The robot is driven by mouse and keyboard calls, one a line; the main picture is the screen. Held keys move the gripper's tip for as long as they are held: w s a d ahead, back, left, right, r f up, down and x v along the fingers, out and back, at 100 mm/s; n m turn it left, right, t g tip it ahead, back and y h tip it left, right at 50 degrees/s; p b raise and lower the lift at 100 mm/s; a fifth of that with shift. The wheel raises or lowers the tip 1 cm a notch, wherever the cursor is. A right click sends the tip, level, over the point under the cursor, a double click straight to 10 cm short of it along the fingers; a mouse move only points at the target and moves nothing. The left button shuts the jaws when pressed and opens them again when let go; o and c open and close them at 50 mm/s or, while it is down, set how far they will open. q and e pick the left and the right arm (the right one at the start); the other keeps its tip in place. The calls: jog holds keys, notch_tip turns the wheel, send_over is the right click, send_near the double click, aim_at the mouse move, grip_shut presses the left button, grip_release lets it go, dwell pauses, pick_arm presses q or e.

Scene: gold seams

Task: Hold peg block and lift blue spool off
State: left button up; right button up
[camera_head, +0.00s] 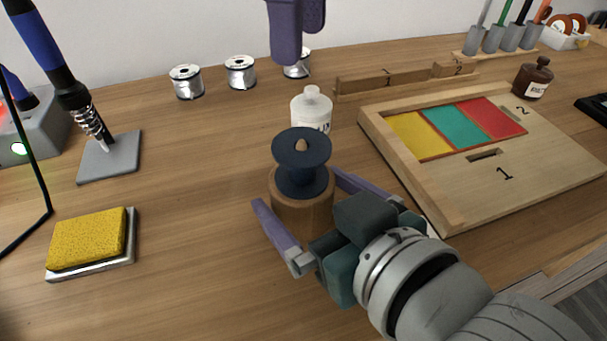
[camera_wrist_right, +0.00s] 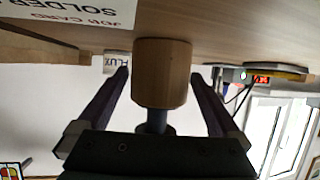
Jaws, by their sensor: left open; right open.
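The blue spool (camera_head: 302,148) sits upright on the round wooden peg block (camera_head: 303,215), and the peg's tip shows through its top. In the right wrist view the peg block (camera_wrist_right: 162,72) appears inverted, with the spool (camera_wrist_right: 157,121) below it, partly hidden. My right gripper (camera_head: 299,192) is open, with one finger on each side of the block. In the right wrist view gaps show between block and fingers (camera_wrist_right: 160,76). My left gripper (camera_head: 293,45) hangs open above and beyond the spool, near the top edge of the head view, seen nearly side-on.
A white flux bottle (camera_head: 311,112) stands just behind the spool. Solder reels (camera_head: 240,72) stand at the back. A wooden tray (camera_head: 440,200) with coloured panels lies to the right. A yellow sponge (camera_head: 88,238) and soldering iron (camera_head: 75,95) are left. The table between is clear.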

aim_at(300, 141)
jog(key=shift+w+a+f, duration=0.15)
jog(key=shift+w+a, duration=0.1)
jog(key=shift+w, duration=0.15)
jog(key=c, duration=1.3)
pick_arm(q)
jog(key=shift+o, duration=0.7)
pick_arm(e)
jog(key=shift+c, duration=0.3)
pick_arm(q)
jog(key=shift+o, duration=0.3)
jog(key=shift+f+n, duration=0.8)
jog(key=shift+f, duration=0.05)
notch_tip(300, 141, down, 11)
jog(key=shift+f, duration=0.2)
